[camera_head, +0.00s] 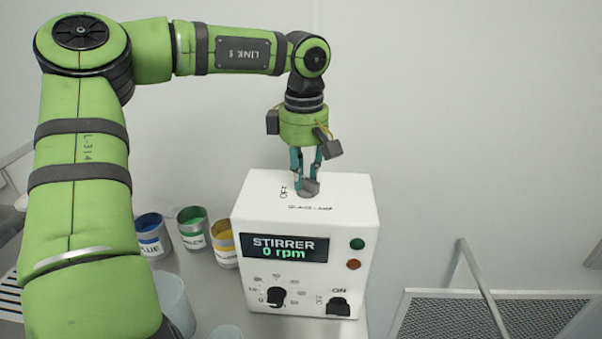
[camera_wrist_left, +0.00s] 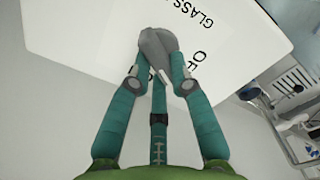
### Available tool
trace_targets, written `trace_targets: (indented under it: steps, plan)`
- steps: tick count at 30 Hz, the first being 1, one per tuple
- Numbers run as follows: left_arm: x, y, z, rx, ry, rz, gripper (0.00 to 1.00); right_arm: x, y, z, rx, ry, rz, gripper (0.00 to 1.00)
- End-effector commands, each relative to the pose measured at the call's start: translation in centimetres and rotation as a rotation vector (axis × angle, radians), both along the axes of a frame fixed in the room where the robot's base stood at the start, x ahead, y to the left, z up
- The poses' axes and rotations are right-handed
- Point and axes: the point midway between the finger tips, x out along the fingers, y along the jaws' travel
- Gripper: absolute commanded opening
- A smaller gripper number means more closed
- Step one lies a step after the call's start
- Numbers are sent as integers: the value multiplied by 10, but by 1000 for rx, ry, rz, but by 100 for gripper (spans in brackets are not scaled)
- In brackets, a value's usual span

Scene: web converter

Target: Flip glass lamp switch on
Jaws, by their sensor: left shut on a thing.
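The glass lamp switch (camera_head: 309,188) is a small grey knob or lever on the top face of a white stirrer box (camera_head: 306,225). "GLASS LAMP" is printed in front of it and "OFF" to its left in the head view. My left gripper (camera_head: 308,182) points down from above and is shut on the switch. In the left wrist view the teal fingers (camera_wrist_left: 160,65) close around the grey switch (camera_wrist_left: 157,44), which hides part of the lettering. The "ON" mark for this switch is not visible. My right gripper is in neither view.
The box front has a display reading "STIRRER 0 rpm" (camera_head: 284,247), a dial (camera_head: 275,296), a black switch (camera_head: 339,306) and two round lights. Blue (camera_head: 152,236), green (camera_head: 192,227) and yellow (camera_head: 224,242) paint cans stand left. A mesh panel (camera_head: 490,318) is at lower right.

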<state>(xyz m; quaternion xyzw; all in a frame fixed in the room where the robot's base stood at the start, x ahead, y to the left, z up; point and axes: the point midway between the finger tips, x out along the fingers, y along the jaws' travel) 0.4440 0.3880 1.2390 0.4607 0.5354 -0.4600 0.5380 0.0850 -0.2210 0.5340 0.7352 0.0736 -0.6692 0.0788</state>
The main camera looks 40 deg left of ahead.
Motion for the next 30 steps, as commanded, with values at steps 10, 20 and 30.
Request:
trace_targets:
  steps: [10,20,30]
  plan:
    - [2,-4,-1,-6,2,-334,0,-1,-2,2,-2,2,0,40]
    - [3,-6,-2,-7,5,-643,0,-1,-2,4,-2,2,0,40]
    - [3,-8,-3,-9,6,-899,0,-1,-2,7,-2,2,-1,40]
